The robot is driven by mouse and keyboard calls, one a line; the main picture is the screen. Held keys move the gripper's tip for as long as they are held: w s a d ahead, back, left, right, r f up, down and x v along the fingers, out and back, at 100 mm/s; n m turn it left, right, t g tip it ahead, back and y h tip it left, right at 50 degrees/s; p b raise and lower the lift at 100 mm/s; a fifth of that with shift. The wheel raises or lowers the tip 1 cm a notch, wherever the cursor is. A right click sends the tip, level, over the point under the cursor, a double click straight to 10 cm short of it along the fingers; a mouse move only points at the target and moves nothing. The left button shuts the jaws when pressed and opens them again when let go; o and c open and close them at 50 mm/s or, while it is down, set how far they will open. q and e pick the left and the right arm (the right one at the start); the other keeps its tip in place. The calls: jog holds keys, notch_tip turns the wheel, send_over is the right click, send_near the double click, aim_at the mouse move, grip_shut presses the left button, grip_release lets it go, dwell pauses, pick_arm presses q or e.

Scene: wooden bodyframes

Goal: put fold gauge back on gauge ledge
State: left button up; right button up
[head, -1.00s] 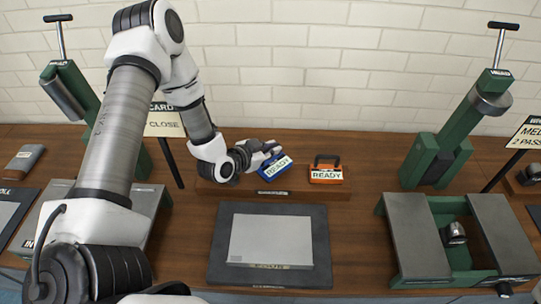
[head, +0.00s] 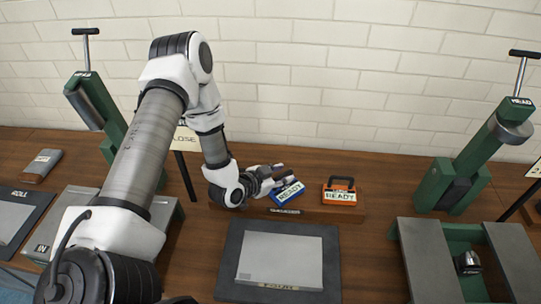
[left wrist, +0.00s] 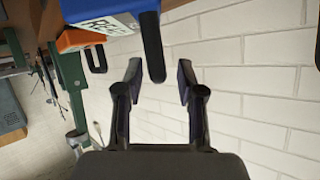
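A blue gauge block (head: 287,194) with a white READY label sits slightly askew on the long wooden gauge ledge (head: 350,216) at the back of the bench. An orange gauge block (head: 341,195), also labelled READY, stands beside it on the right with its dark handle up. Which one is the fold gauge I cannot tell. My left gripper (head: 280,171) is just above and behind the blue block. In the left wrist view its two fingers (left wrist: 160,80) are spread, with the blue block's dark handle (left wrist: 153,48) at or just beyond the opening. My right gripper is out of view.
A dark mat with a grey plate (head: 281,259) lies in front of the ledge. A green press labelled HEAD (head: 468,165) and a grey-topped green fixture (head: 430,262) stand at right. Another green press (head: 98,105) and a sign on a post are at left. A brick wall (head: 330,70) is behind.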

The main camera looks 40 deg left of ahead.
pick_arm(q)
jog(key=p+v, duration=0.1)
jog(key=v, duration=0.9)
jog(key=shift+s+p, duration=0.3)
jog(key=shift+s, duration=0.1)
jog(key=shift+r, duration=0.2)
